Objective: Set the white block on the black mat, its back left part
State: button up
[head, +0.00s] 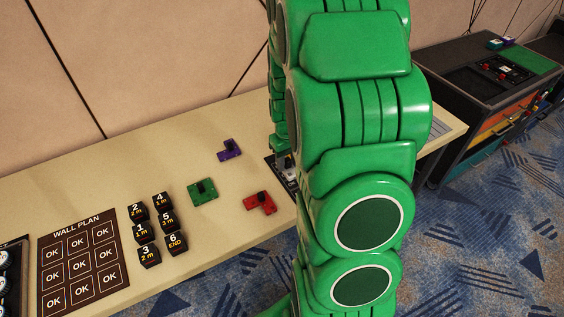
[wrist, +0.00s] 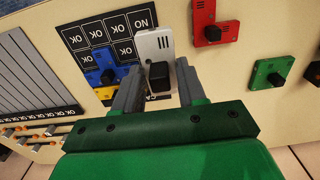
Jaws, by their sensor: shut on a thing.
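The white block (wrist: 154,45) has a black knob and dark slots. In the wrist view my gripper (wrist: 158,82) is shut on its knob. The block overlaps the right side of the black mat (wrist: 121,27), which is printed with OK cells. I cannot tell whether the block touches the mat. In the head view my green arm hides the block and most of the mat; only a dark strip of the mat (head: 273,171) shows beside the arm.
A red block (head: 262,203), a green block (head: 203,193) and a purple block (head: 229,150) lie left of my arm on the beige table. Several black numbered cubes (head: 143,233) and a wall plan board (head: 77,262) lie further left. Bare tabletop lies behind them.

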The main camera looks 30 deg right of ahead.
jog(key=w, duration=0.1)
jog(key=w+d+f, duration=0.1)
jog(key=w, duration=0.2)
jog(key=shift+d+f, duration=0.15)
jog(key=shift+f, duration=0.25)
jog(key=w+f, duration=0.1)
jog(key=f, duration=0.1)
jog(key=w+d+f, duration=0.1)
jog(key=w+f, duration=0.1)
jog(key=shift+w+d+f, duration=0.2)
jog(key=shift+w+f, duration=0.2)
jog(key=shift+f, duration=0.1)
jog(key=shift+w+d+f, duration=0.15)
jog(key=shift+w+f, duration=0.25)
jog(key=shift+f, duration=1.55)
jog(key=shift+f, duration=0.45)
